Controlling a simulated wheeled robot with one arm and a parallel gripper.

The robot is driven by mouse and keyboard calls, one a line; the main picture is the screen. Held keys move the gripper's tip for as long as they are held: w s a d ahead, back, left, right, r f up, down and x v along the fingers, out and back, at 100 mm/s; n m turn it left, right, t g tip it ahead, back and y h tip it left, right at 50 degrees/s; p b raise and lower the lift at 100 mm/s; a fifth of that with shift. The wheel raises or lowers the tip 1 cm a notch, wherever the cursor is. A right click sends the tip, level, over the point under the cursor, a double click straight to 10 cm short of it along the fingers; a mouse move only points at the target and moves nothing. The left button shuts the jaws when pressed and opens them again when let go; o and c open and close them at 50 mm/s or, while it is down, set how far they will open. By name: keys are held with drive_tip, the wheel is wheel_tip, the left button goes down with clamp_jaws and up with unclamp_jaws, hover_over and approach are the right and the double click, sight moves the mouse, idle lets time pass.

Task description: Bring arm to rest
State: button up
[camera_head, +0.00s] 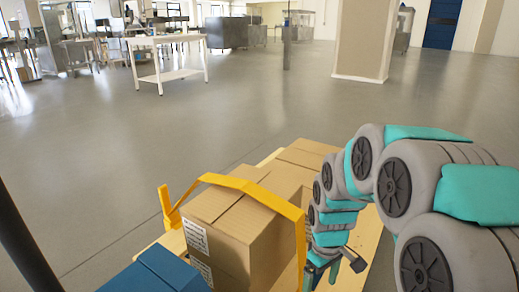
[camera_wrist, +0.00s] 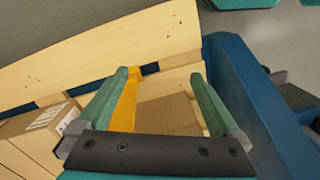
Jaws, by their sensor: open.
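My arm (camera_head: 395,180) comes in from the right of the head view and bends down beside the stacked cardboard boxes (camera_head: 235,232). My gripper (camera_wrist: 160,74) is open in the wrist view, its two green fingers spread apart. A yellow strip (camera_wrist: 124,108) and a cardboard surface (camera_wrist: 165,115) show between the fingers. I cannot tell how far below the fingers they lie. Nothing appears held. In the head view the lower end of the arm is over the wooden pallet (camera_head: 372,228), and the fingertips are hard to make out.
A yellow frame (camera_head: 255,190) arches around the boxes close to my arm. A blue part (camera_head: 158,272) is at the bottom left of the head view. A white table (camera_head: 168,40) stands far back, and a pillar (camera_head: 363,40) stands behind. The grey floor (camera_head: 250,110) between is clear.

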drive_tip(key=s+r+m+p, duration=0.1)
drive_tip(key=s+r+m, duration=0.1)
drive_tip(key=s+r, duration=0.2)
drive_tip(key=s+r+m+p, duration=0.2)
drive_tip(key=s+r, duration=0.3)
drive_tip(key=s, duration=0.6)
drive_tip(key=s+r+m+g+p, duration=0.1)
drive_tip(key=s+r, duration=0.3)
drive_tip(key=s, duration=0.4)
drive_tip(key=shift+s+r+m+p, duration=0.2)
drive_tip(key=shift+r+m+p, duration=0.3)
drive_tip(key=shift+m, duration=0.4)
drive_tip(key=shift+f, duration=0.1)
